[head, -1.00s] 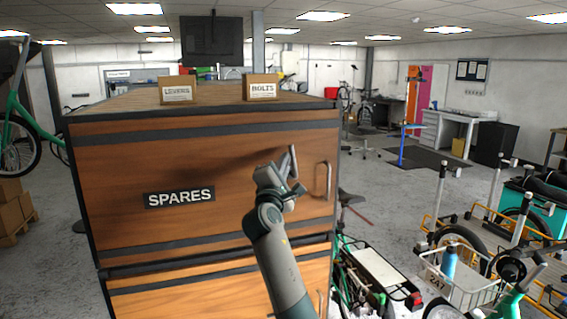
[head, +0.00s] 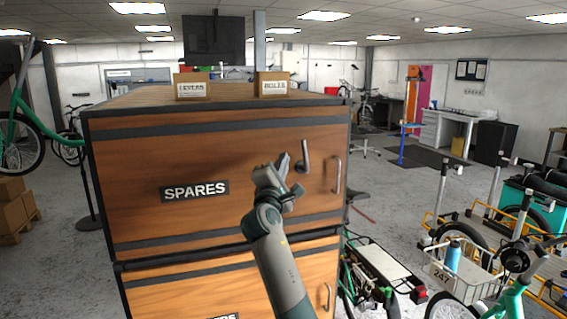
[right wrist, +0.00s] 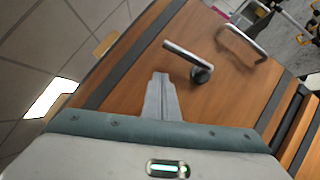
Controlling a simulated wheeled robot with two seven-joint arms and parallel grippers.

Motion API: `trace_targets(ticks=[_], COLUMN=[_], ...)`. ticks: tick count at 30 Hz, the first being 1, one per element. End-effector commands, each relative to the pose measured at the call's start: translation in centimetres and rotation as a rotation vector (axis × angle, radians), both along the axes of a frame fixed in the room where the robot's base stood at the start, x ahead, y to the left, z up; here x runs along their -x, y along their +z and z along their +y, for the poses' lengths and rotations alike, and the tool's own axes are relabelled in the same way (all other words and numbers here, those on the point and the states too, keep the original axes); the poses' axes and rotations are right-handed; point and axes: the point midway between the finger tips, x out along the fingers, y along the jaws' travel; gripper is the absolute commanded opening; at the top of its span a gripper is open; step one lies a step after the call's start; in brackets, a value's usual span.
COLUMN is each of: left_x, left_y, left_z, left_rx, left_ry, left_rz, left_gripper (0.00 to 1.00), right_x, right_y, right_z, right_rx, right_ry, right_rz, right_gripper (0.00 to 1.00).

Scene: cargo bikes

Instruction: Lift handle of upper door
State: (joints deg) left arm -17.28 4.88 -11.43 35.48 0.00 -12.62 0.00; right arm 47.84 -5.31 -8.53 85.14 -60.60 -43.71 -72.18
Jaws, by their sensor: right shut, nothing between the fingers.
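The upper door (head: 230,160) is a brown wooden panel with a SPARES label (head: 194,191), and it looks closed. Its dark lever handle (head: 304,157) stands about upright, its round pivot at the lower end. In the right wrist view the lever (right wrist: 184,54) shows whole, with nothing holding it. My right gripper (head: 270,170) is left of the lever in the head view, apart from it. Its grey fingers (right wrist: 160,82) are together and empty, pointing at the door. A fixed metal pull bar (head: 338,175) is right of the lever. My left gripper is out of view.
A lower door (head: 190,295) with its own handle (head: 326,297) is below. Two small boxes (head: 193,87) (head: 273,84) stand on the cabinet top. Cargo bikes with a basket (head: 460,275) crowd the floor at right. Boxes (head: 15,210) lie at far left.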

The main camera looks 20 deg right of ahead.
Motion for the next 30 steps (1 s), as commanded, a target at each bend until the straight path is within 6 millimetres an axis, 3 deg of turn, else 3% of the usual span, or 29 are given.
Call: trace_targets(ticks=[9,18,30], left_x=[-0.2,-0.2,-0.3], left_y=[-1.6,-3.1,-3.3], left_z=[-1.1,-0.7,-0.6], left_rx=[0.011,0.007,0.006], left_ry=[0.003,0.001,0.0], left_rz=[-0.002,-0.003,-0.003], left_gripper=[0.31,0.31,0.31], right_x=[2.9,6.5,7.4], right_y=[-0.7,-0.9,-0.8], right_z=[1.8,4.0,4.5], right_rx=[-0.001,0.0,0.0], right_ry=[0.002,0.002,0.0], right_rz=[-0.001,-0.001,0.0], right_gripper=[0.0,0.0,0.0])
